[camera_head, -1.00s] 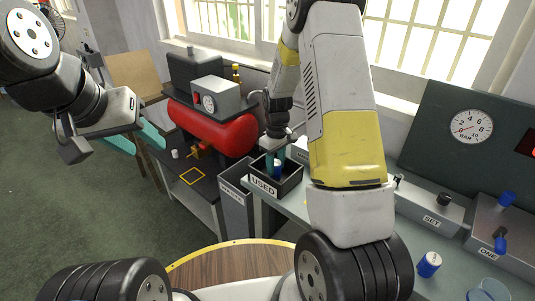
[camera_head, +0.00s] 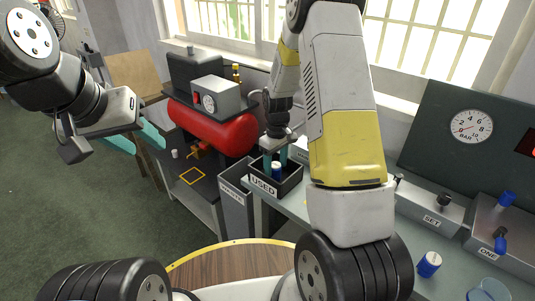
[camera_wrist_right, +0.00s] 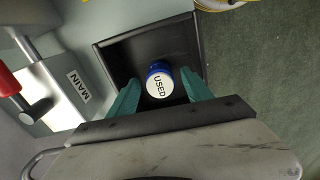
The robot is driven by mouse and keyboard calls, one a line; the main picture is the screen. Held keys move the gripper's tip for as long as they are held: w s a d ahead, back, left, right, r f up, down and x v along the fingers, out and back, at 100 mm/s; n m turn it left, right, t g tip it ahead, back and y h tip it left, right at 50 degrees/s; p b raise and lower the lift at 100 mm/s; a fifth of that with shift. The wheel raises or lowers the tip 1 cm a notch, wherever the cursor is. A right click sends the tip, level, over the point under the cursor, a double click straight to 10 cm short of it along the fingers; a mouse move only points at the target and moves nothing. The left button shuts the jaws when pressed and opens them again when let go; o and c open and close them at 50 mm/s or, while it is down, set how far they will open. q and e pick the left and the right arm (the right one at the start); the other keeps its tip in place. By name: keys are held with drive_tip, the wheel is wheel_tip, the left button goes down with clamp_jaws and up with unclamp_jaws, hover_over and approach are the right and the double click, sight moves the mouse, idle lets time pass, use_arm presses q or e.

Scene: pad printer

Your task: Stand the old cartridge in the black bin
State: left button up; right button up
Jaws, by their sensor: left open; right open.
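The old cartridge (camera_wrist_right: 160,84), blue with a white end marked USED, stands in the black bin (camera_wrist_right: 109,62) in the right wrist view. In the head view the cartridge (camera_head: 277,171) shows inside the bin (camera_head: 288,186), whose front label reads USED. My right gripper (camera_head: 276,160) reaches down into the bin. Its teal fingers are open, one on each side of the cartridge, in the right wrist view (camera_wrist_right: 160,88). The cartridge's lower part is hidden. My left gripper (camera_head: 142,143) is open and empty at the left, away from the bin.
A grey WASTE bin (camera_head: 236,205) stands left of the black bin. A blue-and-white cartridge (camera_head: 428,264) stands on the bench at the right, near the SET block (camera_head: 433,212) and the DNE block (camera_head: 503,240). A red tank (camera_head: 215,132) is behind.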

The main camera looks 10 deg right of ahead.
wheel_tip(320, 180, up, 11)
wheel_tip(320, 180, up, 8)
drive_tip(key=m+t, duration=0.1)
hover_over(276, 167)
drive_tip(key=s, duration=0.4)
drive_tip(key=s+r+m+t, duration=0.1)
drive_tip(key=s+r, duration=0.2)
drive_tip(key=s, duration=0.3)
drive_tip(key=s+a+r+m+t+y, duration=0.1)
drive_tip(key=s+r+m+t, duration=0.1)
drive_tip(key=s+r, duration=0.2)
drive_tip(key=s+a+r+m+t+y, duration=0.1)
drive_tip(key=s+r, duration=0.3)
drive_tip(key=s, duration=0.6)
drive_tip(key=shift+m+t, duration=0.6)
drive_tip(key=shift+m, duration=0.1)
drive_tip(key=shift+a, duration=0.1)
